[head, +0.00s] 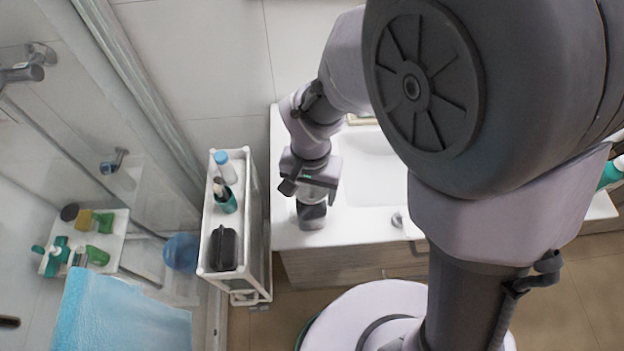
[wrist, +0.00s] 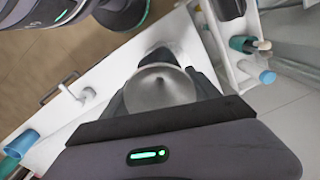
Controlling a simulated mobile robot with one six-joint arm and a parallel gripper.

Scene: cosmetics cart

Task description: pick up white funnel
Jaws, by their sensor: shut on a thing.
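The white funnel (wrist: 160,88) shows in the wrist view as a pale grey-white cone between the two dark fingers of my gripper (head: 311,214). The fingers lie against it on both sides, so my gripper is shut on it. I cannot tell whether the funnel touches the counter.
A narrow white cart (head: 205,240) stands left of the counter (head: 350,226). It carries a black case (head: 223,248), a teal cup (head: 228,202) and a blue-capped bottle (head: 222,160). The sink basin (head: 375,170) lies to the right, with a tap (head: 397,220) at the counter's front edge.

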